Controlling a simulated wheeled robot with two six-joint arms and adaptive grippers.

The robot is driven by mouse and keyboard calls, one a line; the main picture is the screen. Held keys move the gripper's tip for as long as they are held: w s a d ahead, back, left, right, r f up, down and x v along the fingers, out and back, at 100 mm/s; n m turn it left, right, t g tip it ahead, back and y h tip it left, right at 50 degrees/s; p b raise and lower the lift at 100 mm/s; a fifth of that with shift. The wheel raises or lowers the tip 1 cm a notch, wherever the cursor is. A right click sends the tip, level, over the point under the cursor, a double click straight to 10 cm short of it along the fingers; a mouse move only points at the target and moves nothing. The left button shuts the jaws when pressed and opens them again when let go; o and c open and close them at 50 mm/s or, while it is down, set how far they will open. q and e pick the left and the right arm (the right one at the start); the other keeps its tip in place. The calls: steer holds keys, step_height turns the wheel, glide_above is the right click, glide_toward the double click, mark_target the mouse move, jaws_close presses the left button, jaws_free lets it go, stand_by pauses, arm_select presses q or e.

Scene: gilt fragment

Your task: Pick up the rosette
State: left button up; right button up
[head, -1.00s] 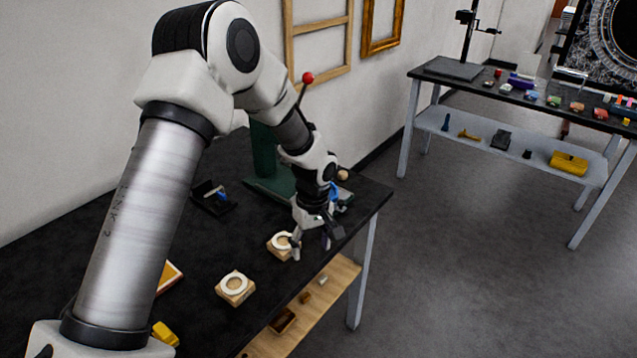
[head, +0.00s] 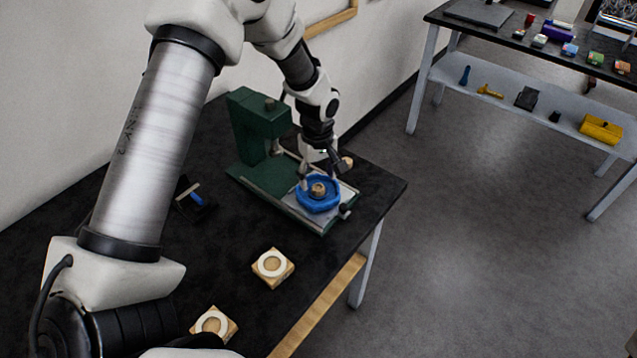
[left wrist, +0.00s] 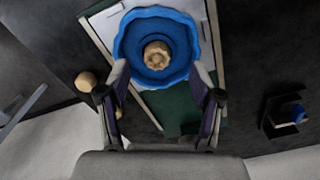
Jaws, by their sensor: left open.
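The rosette (head: 318,190) is a small tan, scalloped round piece. It sits in the middle of a blue round dish with a wavy rim (head: 318,207), on the base of a green machine. In the left wrist view the rosette (left wrist: 157,55) and the blue dish (left wrist: 157,18) show whole, just beyond the fingertips. My left gripper (head: 318,180) is over the dish, pointing down. In the left wrist view its fingers (left wrist: 160,75) are apart with nothing between them, one toward each side of the dish. My right gripper is not in view.
The green machine's column (head: 255,125) stands behind the dish. A wooden ball knob (head: 347,162) is close beside the gripper. Wooden blocks with pale rings (head: 273,264) (head: 213,325) lie nearer on the black table (head: 335,262). A small black holder (head: 195,200) is to the left.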

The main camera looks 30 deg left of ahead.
mark_target(318, 185)
arm_select(q)
steer(key=f, duration=0.2)
steer(key=w+f, duration=0.1)
steer(key=shift+a+f, duration=0.3)
steer(key=shift+f, duration=0.1)
steer(key=shift+s+d+r, duration=0.15)
steer(key=shift+s, duration=0.05)
steer(key=shift+c, duration=0.6)
steer(key=shift+s, duration=0.1)
steer(key=c, duration=1)
steer(key=shift+r, duration=0.15)
